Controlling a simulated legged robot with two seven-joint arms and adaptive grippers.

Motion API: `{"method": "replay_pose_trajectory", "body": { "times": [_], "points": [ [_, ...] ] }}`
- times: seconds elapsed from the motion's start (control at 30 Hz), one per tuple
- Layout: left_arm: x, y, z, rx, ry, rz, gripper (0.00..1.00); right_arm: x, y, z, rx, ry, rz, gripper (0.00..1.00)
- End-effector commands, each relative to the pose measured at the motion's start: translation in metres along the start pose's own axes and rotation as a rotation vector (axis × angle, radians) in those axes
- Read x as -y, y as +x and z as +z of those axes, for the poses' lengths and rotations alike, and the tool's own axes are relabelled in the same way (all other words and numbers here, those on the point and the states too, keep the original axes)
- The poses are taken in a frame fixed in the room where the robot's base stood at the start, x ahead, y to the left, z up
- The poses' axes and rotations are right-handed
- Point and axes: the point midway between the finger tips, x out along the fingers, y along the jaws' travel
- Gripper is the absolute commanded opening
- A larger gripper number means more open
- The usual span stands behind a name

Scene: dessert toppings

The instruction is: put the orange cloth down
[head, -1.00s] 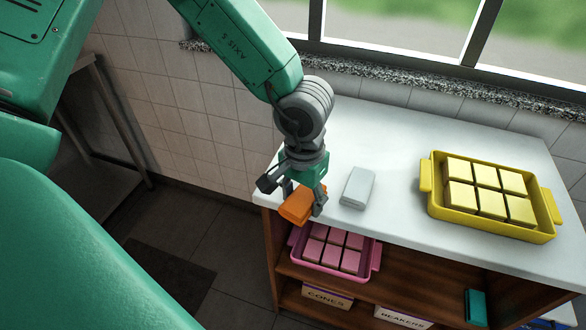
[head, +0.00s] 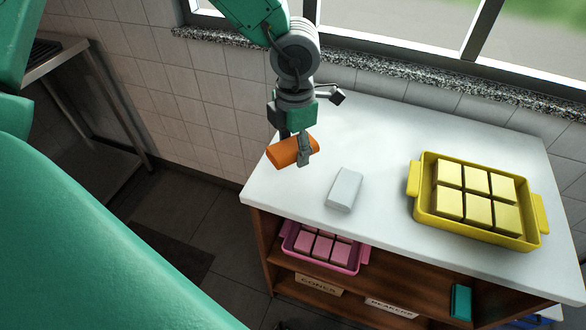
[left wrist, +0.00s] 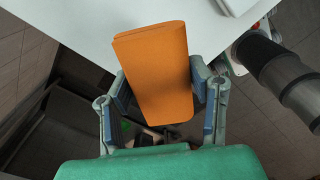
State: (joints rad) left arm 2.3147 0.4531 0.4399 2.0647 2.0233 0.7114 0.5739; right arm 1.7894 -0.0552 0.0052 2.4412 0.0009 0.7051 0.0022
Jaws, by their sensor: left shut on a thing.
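The orange cloth (head: 288,153) is a folded block held in my left gripper (head: 299,149). In the left wrist view the orange cloth (left wrist: 158,75) sits between the two fingers of my left gripper (left wrist: 165,97), which is shut on it. The cloth is over the left edge of the white counter (head: 400,130) in the head view; its exact height above the counter is hard to tell. My right gripper is not in view.
A folded pale grey cloth (head: 345,188) lies on the counter, right of my gripper. A yellow tray (head: 424,209) of yellow blocks stands further right. A pink tray (head: 337,264) sits on the shelf below. The counter's back left is clear.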

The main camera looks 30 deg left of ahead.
Motion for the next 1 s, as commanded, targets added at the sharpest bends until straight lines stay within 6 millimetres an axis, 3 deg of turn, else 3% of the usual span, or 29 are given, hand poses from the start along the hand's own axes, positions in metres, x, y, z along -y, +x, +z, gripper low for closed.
{"method": "replay_pose_trajectory", "body": {
  "times": [0.13,0.33,0.43,0.63,1.0],
  "points": [
    [-0.005,-0.013,0.004,0.005,-0.356,0.002,0.24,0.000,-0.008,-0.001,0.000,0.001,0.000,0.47],
    [-0.012,-0.018,0.005,0.007,-0.619,-0.005,0.24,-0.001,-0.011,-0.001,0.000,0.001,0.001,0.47],
    [-0.014,-0.008,0.005,0.004,-0.661,-0.005,0.24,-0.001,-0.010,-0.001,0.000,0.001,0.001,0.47],
    [-0.014,0.030,0.005,0.003,-0.665,-0.004,0.24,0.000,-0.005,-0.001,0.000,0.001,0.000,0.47],
    [-0.010,0.067,0.007,0.004,-0.663,0.000,0.24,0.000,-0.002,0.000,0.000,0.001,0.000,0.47]
  ]
}}
